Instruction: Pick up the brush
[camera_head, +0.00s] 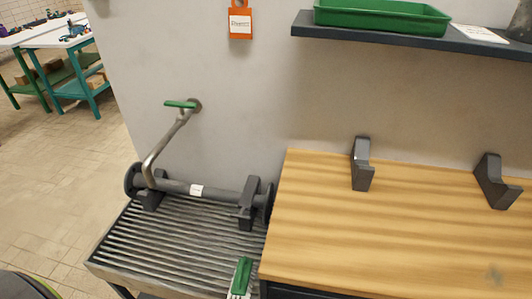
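The brush appears to be the green item (242,275) on the front right of the slatted grey rack (165,245). It has a flat green block with pale, bristle-like strips at its lower end, which the bottom of the picture cuts off. It lies close to the left edge of the wooden worktop. Neither of my grippers shows in the head view.
The wooden worktop (400,235) is mostly clear, with two dark brackets (362,165) behind. A shelf (400,40) holds a green tray (382,16).

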